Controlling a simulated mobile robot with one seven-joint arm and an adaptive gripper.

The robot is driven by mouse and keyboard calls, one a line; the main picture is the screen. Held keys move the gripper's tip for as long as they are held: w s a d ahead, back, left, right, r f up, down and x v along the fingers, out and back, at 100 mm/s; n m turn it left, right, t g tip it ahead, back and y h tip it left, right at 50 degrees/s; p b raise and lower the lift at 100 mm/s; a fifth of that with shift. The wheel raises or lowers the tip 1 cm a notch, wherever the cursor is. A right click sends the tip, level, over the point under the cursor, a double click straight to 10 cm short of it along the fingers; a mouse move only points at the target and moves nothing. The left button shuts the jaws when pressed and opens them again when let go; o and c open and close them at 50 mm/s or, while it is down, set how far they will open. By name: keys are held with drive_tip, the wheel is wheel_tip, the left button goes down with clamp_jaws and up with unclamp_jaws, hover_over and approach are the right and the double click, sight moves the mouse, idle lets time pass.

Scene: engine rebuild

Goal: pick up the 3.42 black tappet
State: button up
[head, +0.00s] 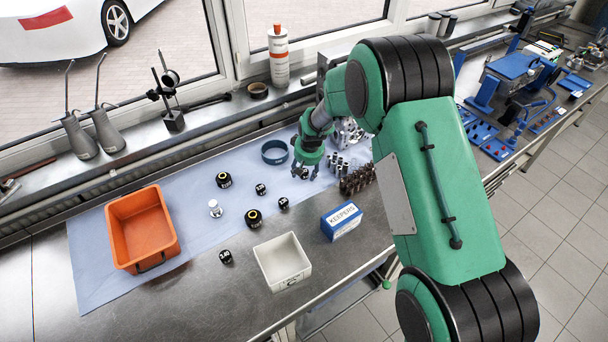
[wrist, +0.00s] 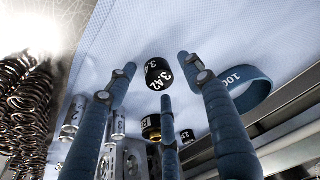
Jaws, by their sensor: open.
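The 3.42 black tappet (wrist: 158,74) is a short black cylinder with white numbers, lying on the pale blue mat in the wrist view. My gripper (wrist: 157,80) has three blue-grey fingers spread open around the tappet in that view, with gaps visible between fingertips and tappet. In the head view my gripper (head: 306,167) is low over the mat, left of the valve springs. The tappet is mostly hidden under it there. Several other black tappets, such as the one at the front (head: 226,256), stand on the mat and bench.
The blue ring (head: 275,152) stands close behind-left of my gripper; it also shows in the wrist view (wrist: 250,92). Springs (head: 358,180) and metal cylinders are at right. A KEEPERS box (head: 341,222), white tray (head: 262,252) and orange bin (head: 118,208) are nearer the front and left.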

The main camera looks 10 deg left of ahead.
drive_tip(key=shift+c, duration=0.2)
idle(0.3)
drive_tip(key=c, duration=1.2)
drive_tip(key=shift+o, duration=0.2)
drive_tip(key=shift+r, duration=0.1)
drive_tip(key=shift+r, duration=0.75)
wheel_tip(320, 180, up, 2)
drive_tip(key=shift+r, duration=0.1)
drive_tip(key=s+d, duration=0.2)
drive_tip(key=s, duration=0.2)
drive_tip(key=s+d, duration=0.2)
drive_tip(key=s, duration=0.3)
drive_tip(key=s+d+r, duration=0.1)
drive_tip(key=s+d, duration=0.2)
drive_tip(key=s, duration=0.2)
drive_tip(key=shift+s+r, duration=0.1)
drive_tip(key=shift+s, duration=0.1)
